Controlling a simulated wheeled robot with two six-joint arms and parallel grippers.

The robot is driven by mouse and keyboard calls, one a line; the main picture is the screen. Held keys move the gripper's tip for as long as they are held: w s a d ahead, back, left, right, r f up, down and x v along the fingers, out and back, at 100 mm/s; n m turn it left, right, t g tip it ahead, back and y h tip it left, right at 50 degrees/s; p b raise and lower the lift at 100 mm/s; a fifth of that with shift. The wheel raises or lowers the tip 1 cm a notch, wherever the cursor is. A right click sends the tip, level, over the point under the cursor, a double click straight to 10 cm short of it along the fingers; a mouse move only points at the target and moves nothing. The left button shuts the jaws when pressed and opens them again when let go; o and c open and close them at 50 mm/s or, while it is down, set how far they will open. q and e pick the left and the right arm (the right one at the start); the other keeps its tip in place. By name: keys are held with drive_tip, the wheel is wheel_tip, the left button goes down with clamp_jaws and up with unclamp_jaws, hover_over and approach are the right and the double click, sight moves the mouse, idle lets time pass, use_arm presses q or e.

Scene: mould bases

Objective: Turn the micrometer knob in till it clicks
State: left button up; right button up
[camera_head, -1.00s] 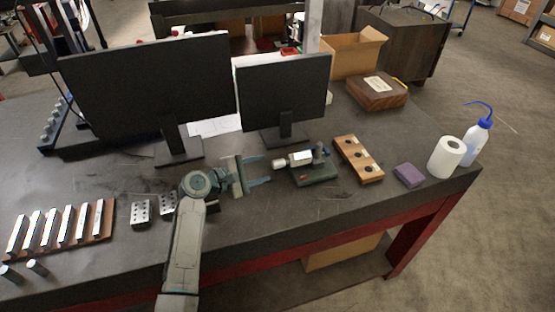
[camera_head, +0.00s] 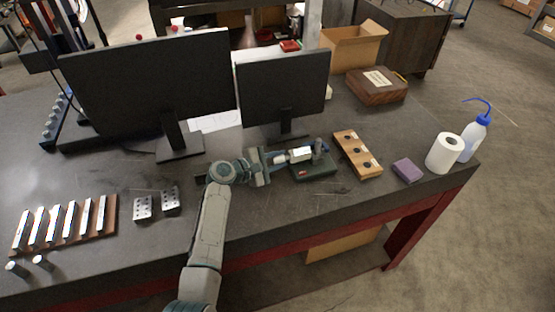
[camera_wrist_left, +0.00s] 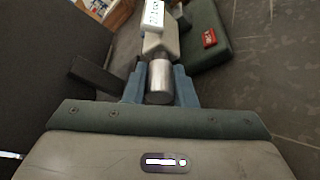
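The micrometer (camera_head: 300,154) lies level in its dark green stand (camera_head: 315,170) on the bench, its knob end towards the left. In the left wrist view its pale body with a white display (camera_wrist_left: 154,15) is at the top. The silver knob (camera_wrist_left: 160,82) points towards my palm. My left gripper (camera_head: 279,157) is at the knob end in the head view. In the left wrist view its blue fingers (camera_wrist_left: 160,88) lie close against both sides of the knob and appear shut on it. My right gripper is not in view.
Two monitors (camera_head: 150,85) stand behind the gripper. A wooden block with holes (camera_head: 357,153), a purple block (camera_head: 407,170) and a white roll (camera_head: 445,153) are to the right. Drilled metal blocks (camera_head: 143,208) and a rack of bars (camera_head: 65,222) are to the left. The front bench strip is clear.

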use_arm(q)
drive_tip(key=shift+c, duration=0.7)
drive_tip(key=m+b, duration=0.1)
drive_tip(key=b, duration=0.2)
drive_tip(key=shift+f+t, duration=0.35)
drive_tip(key=shift+t, duration=0.05)
drive_tip(key=shift+r+m+b, duration=0.25)
drive_tip(key=shift+m+b, duration=0.35)
drive_tip(key=shift+b, duration=0.1)
drive_tip(key=o, duration=1)
drive_tip(key=shift+r, duration=0.1)
drive_tip(key=shift+s, duration=0.1)
